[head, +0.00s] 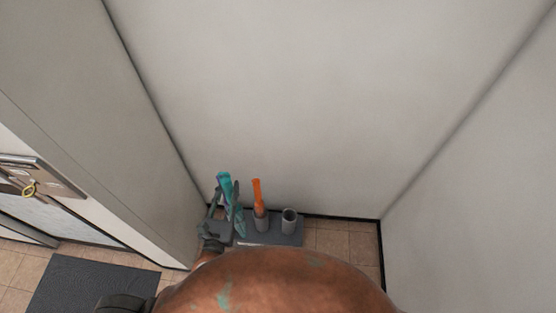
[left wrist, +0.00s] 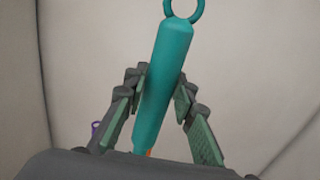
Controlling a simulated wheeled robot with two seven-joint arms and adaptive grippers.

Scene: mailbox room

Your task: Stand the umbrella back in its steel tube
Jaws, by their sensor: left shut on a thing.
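A teal umbrella (head: 225,182) with a ring at its top is between the fingers of my left gripper (head: 227,190), which is shut on it. In the left wrist view the teal umbrella (left wrist: 165,80) leans slightly, its ring end up, and its lower end is hidden by the gripper. An open, empty-looking grey steel tube (head: 289,221) stands on a dark grey base (head: 270,239), to the right of the gripper. I cannot tell whether the umbrella's lower end is in or beside a tube. My right gripper is not in view.
An orange umbrella (head: 257,192) stands in another tube (head: 261,220), close to the right of my left gripper. Walls rise behind and to both sides. A purple bit (left wrist: 96,130) shows at left in the wrist view. A dark mat (head: 90,287) lies on the tiled floor.

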